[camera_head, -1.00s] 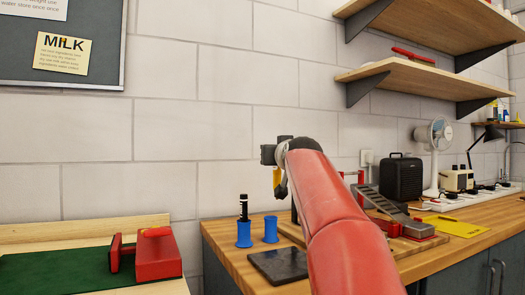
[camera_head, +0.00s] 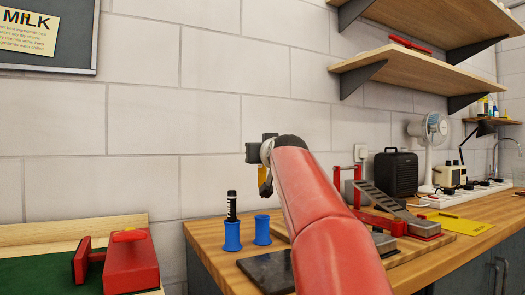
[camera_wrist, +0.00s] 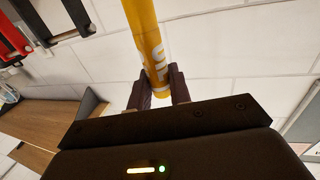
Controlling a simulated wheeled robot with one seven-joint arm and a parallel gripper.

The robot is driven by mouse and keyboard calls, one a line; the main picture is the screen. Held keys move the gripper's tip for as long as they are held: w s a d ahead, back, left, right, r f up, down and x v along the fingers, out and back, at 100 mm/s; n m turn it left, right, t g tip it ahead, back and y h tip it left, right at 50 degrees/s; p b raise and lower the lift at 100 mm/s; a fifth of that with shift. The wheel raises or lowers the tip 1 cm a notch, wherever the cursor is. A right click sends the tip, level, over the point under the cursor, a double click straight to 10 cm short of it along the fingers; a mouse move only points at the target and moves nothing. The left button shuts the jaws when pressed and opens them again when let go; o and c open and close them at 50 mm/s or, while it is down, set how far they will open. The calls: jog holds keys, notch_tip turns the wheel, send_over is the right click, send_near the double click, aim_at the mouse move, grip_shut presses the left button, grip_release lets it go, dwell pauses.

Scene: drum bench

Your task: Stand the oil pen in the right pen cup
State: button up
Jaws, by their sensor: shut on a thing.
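My gripper (camera_wrist: 160,88) is shut on the yellow oil pen (camera_wrist: 146,38), which shows large in the wrist view with pale lettering on it. In the head view the oil pen (camera_head: 264,178) hangs below my gripper, above the bench and partly hidden by my red arm. The right pen cup (camera_head: 262,231) is blue and stands on the wooden bench; it looks empty. The left pen cup (camera_head: 232,237) is also blue and holds a black pen (camera_head: 232,206) with white marks. The oil pen is above the right cup and apart from it.
A dark slab (camera_head: 266,271) lies on the bench in front of the cups. A red clamp-like tool and a grey stepped block (camera_head: 384,200) stand to the right. A red vise-like thing (camera_head: 132,262) sits on the green mat at left. Shelves (camera_head: 410,78) hang at upper right.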

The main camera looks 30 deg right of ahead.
jog(key=shift+f+b, duration=3.9)
jog(key=shift+f, duration=0.5)
jog(key=o, duration=0.8)
jog(key=shift+s, duration=0.1)
jog(key=b+v, duration=0.2)
jog(key=v, duration=0.5)
jog(key=shift+s, duration=0.35)
